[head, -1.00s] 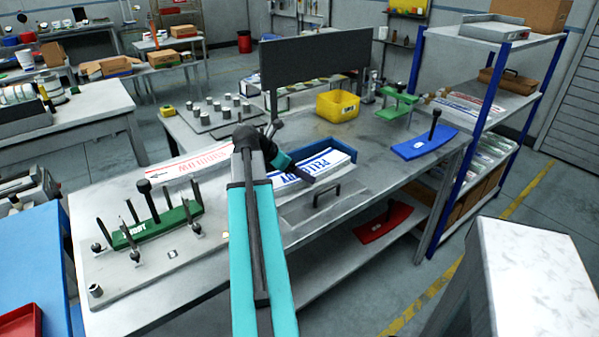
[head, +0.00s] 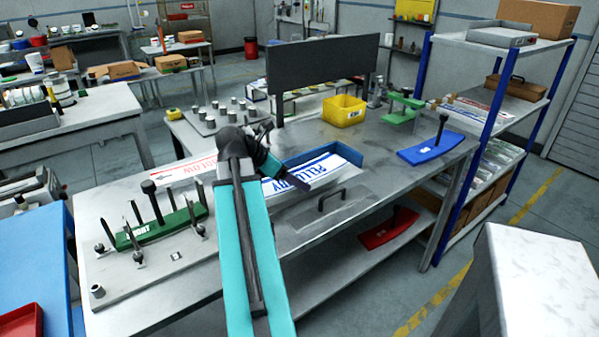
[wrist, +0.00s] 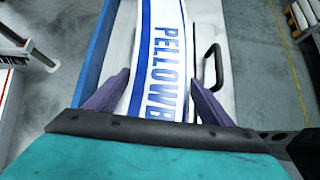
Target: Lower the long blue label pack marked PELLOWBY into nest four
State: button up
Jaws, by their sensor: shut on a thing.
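The long label pack marked PELLOWBY (head: 325,168) is white with blue stripes and blue lettering. It lies lengthwise along a blue-walled holder (head: 313,155) on the bench. My gripper (head: 300,184) is shut on the pack near its close end. In the wrist view the two purple fingers (wrist: 158,76) flank the pack (wrist: 165,25), and my gripper body hides its near end and last letters. The blue wall (wrist: 92,50) runs along the pack's left side. I cannot tell whether the pack touches the floor below it. No nest number is readable.
A grey plate with a dark handle (head: 331,199) lies right of the pack. A red-lettered pack (head: 185,170) lies to the left, behind a green fixture with upright pins (head: 160,234). A dark panel (head: 318,62) and yellow bin (head: 344,111) stand behind. A blue curved block (head: 431,149) sits right.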

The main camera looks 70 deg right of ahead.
aim_at(284, 191)
jog(key=a, duration=0.5)
jog(key=shift+w+a+r, duration=0.3)
jog(key=shift+a+f+b, duration=0.1)
jog(key=shift+b, duration=0.55)
jog(key=shift+w+a+b, duration=0.15)
jog(key=shift+a+b, duration=0.35)
jog(key=shift+b, duration=0.5)
jog(key=shift+a+b, duration=0.45)
jog(key=shift+b, duration=0.15)
jog(key=shift+r, duration=0.2)
jog(key=shift+a+r, duration=0.15)
